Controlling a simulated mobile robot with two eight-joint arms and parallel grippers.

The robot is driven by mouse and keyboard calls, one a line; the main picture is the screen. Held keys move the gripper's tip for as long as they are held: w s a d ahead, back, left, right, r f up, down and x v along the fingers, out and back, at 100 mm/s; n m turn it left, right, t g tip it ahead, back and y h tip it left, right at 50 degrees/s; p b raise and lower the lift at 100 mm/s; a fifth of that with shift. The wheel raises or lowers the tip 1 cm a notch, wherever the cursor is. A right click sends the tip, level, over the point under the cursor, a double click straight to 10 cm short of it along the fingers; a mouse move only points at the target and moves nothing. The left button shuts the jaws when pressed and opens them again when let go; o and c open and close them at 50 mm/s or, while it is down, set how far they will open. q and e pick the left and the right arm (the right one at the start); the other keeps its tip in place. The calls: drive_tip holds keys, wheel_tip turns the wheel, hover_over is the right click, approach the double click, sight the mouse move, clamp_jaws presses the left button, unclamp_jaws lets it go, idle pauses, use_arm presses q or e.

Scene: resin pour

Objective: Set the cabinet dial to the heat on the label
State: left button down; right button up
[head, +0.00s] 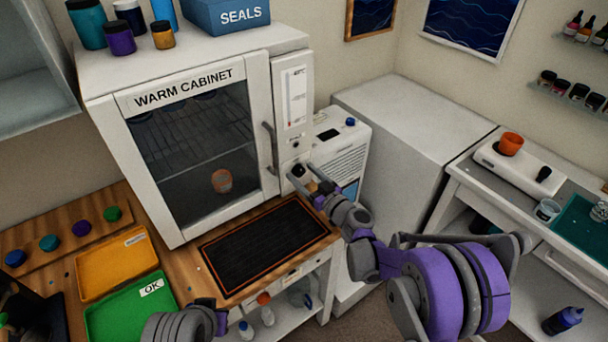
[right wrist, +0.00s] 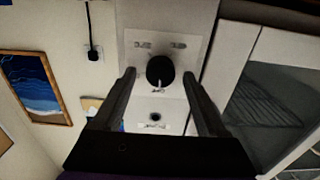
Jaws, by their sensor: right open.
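The white warm cabinet (head: 105,115) stands on the wooden bench with its glass door shut. Its label (head: 294,96) is on the panel right of the door; its small print is too fine to read surely. The black dial (right wrist: 160,70) is below, with a pale pointer mark aimed toward the bottom of the right wrist view. My right gripper (right wrist: 161,92) is open, its fingers on either side of the dial with gaps; it also shows at the panel in the head view (head: 306,187). My left gripper (head: 217,312) is low at the bottom edge, its jaws unclear.
A dark mat (head: 262,245) lies before the cabinet. A yellow tray (head: 118,262) and a green OK tray (head: 130,308) are at left. An orange-rimmed cup (head: 222,181) is behind the glass. The door handle (head: 270,148) stands close left of the dial.

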drive_tip(key=shift+c, duration=0.3)
clamp_jaws()
